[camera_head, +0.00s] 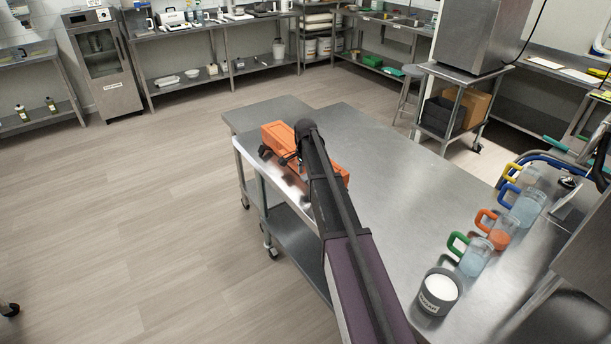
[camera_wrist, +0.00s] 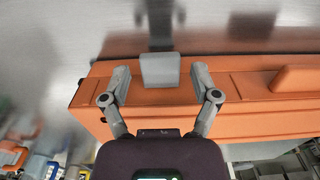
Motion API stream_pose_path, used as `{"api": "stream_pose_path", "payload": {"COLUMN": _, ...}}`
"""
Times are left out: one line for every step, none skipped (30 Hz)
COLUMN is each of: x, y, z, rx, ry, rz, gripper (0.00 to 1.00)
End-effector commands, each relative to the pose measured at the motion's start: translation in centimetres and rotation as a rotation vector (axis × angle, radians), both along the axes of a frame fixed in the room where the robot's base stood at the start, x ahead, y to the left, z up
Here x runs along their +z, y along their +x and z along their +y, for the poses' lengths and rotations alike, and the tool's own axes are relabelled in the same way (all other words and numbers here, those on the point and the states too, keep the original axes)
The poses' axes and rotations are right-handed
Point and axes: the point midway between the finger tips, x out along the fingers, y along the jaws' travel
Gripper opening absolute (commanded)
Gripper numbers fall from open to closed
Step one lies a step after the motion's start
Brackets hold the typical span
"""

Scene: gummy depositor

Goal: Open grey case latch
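An orange case (camera_head: 281,132) lies on the steel table near its left edge, with my arm covering its middle. In the wrist view the case (camera_wrist: 240,98) spans the picture. Its grey latch (camera_wrist: 160,70) is a small upright plate at the case's edge, in the upper middle. My gripper (camera_wrist: 160,75) is open, with one finger on each side of the latch and a gap to each. The fingertips are over the orange case; I cannot tell if they touch it. In the head view my gripper (camera_head: 277,157) is at the case's near side, and the latch cannot be made out.
Several jugs with coloured handles, among them a green-handled jug (camera_head: 474,257), and a grey tub (camera_head: 438,292) of white contents stand along the table's right side. The steel table (camera_head: 400,170) is clear between them and the case. Open floor (camera_head: 140,200) lies to the left.

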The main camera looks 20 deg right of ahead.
Motion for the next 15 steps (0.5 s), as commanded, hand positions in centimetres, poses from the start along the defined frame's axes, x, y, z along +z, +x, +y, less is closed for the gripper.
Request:
{"api": "stream_pose_path", "payload": {"x": 0.00, "y": 0.00, "z": 0.00, "rx": 0.000, "ry": 0.000, "rz": 0.000, "gripper": 0.50}}
{"api": "stream_pose_path", "payload": {"x": 0.00, "y": 0.00, "z": 0.00, "rx": 0.000, "ry": 0.000, "rz": 0.000, "gripper": 0.41}}
{"api": "stream_pose_path", "payload": {"x": 0.00, "y": 0.00, "z": 0.00, "rx": 0.000, "ry": 0.000, "rz": 0.000, "gripper": 0.29}}
{"api": "stream_pose_path", "payload": {"x": 0.00, "y": 0.00, "z": 0.00, "rx": 0.000, "ry": 0.000, "rz": 0.000, "gripper": 0.20}}
{"api": "stream_pose_path", "payload": {"x": 0.00, "y": -0.01, "z": 0.00, "rx": 0.000, "ry": 0.000, "rz": 0.000, "gripper": 0.11}}
{"api": "stream_pose_path", "payload": {"x": 0.00, "y": -0.01, "z": 0.00, "rx": 0.000, "ry": 0.000, "rz": 0.000, "gripper": 0.04}}
{"api": "stream_pose_path", "payload": {"x": -0.01, "y": -0.01, "z": 0.00, "rx": 0.000, "ry": 0.000, "rz": 0.000, "gripper": 0.03}}
{"api": "stream_pose_path", "payload": {"x": -0.01, "y": -0.02, "z": -0.01, "rx": 0.000, "ry": 0.000, "rz": 0.000, "gripper": 0.03}}
{"api": "stream_pose_path", "payload": {"x": -0.01, "y": -0.02, "z": -0.02, "rx": 0.000, "ry": 0.000, "rz": 0.000, "gripper": 0.03}}
{"api": "stream_pose_path", "payload": {"x": -0.01, "y": -0.03, "z": -0.01, "rx": 0.000, "ry": -0.001, "rz": 0.001, "gripper": 0.03}}
{"api": "stream_pose_path", "payload": {"x": -0.02, "y": -0.03, "z": 0.00, "rx": 0.000, "ry": -0.002, "rz": 0.000, "gripper": 0.03}}
{"api": "stream_pose_path", "payload": {"x": -0.03, "y": -0.05, "z": 0.02, "rx": 0.000, "ry": -0.003, "rz": 0.000, "gripper": 0.03}}
{"api": "stream_pose_path", "payload": {"x": -0.05, "y": -0.05, "z": 0.04, "rx": 0.000, "ry": -0.006, "rz": -0.001, "gripper": 0.03}}
{"api": "stream_pose_path", "payload": {"x": -0.06, "y": -0.06, "z": 0.06, "rx": 0.000, "ry": -0.008, "rz": -0.002, "gripper": 0.03}}
{"api": "stream_pose_path", "payload": {"x": -0.09, "y": -0.09, "z": 0.11, "rx": 0.000, "ry": -0.013, "rz": -0.003, "gripper": 0.03}}
